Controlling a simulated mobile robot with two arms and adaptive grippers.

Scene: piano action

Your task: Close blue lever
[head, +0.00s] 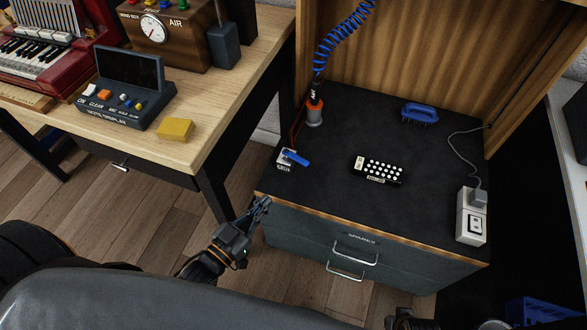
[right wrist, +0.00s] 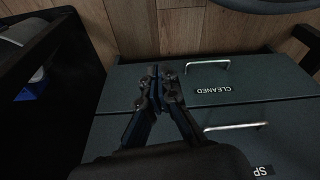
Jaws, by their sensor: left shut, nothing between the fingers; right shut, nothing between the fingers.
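The blue lever (head: 295,157) sits on a small pale block (head: 286,164) at the left front part of the dark cabinet top. It slants down to the right, and its exact angle is hard to tell. My left gripper (head: 263,204) is shut and empty, just off the cabinet's front left corner, in front of and apart from the lever. My right gripper (right wrist: 156,72) is shut and empty in the right wrist view, over the cabinet's drawer fronts. In the head view only part of my right arm shows at the bottom edge.
The dark cabinet top (head: 330,190) also holds an orange and grey air nozzle (head: 314,112) on a blue coiled hose, a blue brush (head: 419,114), a black strip with white dots (head: 378,169) and a white switch box (head: 471,215). A wooden desk (head: 210,110) stands left. Drawer handles (head: 357,253) stick out in front.

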